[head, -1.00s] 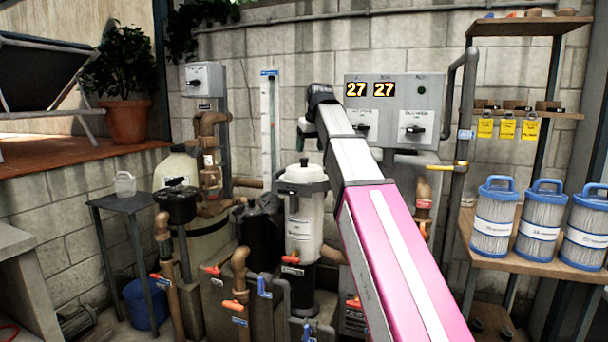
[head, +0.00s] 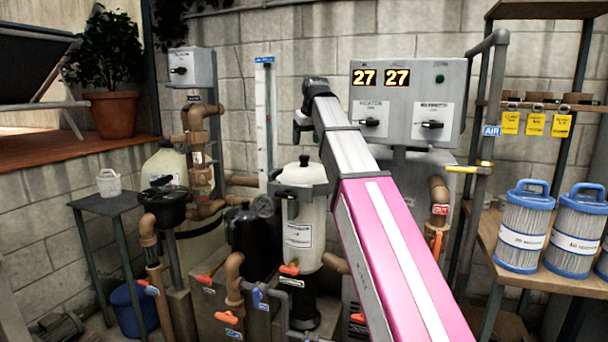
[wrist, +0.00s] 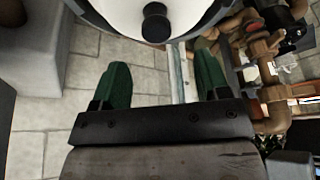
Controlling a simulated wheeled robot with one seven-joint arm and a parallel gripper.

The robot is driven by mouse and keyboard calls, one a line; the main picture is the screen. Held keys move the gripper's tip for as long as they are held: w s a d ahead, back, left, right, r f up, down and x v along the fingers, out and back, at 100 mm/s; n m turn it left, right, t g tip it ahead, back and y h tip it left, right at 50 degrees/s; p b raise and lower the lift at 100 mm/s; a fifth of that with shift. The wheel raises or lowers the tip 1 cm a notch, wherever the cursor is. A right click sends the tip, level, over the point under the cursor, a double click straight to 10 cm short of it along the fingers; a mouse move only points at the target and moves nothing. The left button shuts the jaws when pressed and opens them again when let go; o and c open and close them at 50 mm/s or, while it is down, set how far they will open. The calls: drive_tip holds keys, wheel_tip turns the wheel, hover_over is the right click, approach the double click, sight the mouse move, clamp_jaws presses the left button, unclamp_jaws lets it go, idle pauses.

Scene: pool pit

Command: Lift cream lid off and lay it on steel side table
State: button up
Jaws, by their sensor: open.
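The cream lid (head: 291,175) with its black knob sits on top of the white upright canister (head: 299,215) in the middle of the head view. In the wrist view the lid (wrist: 112,14) is cut off by the top edge, its round knob showing at the centre. My gripper (wrist: 163,76) is open and empty, its two green fingers apart, with the lid beyond the fingertips. In the head view my gripper (head: 299,126) hangs above the lid, partly hidden by my arm. The steel side table (head: 120,204) stands at the left.
Brown pipes and valves (head: 232,285) crowd around the canister. A grey control box (head: 440,80) is on the wall behind. Blue-capped filter cartridges (head: 524,225) stand on a wooden table at right.

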sight(304, 156)
drive_tip(key=shift+d+x, duration=0.15)
drive_tip(key=shift+x, duration=1.85)
drive_tip(key=shift+d+x, duration=0.1)
drive_tip(key=shift+x, duration=1.9)
clamp_jaws()
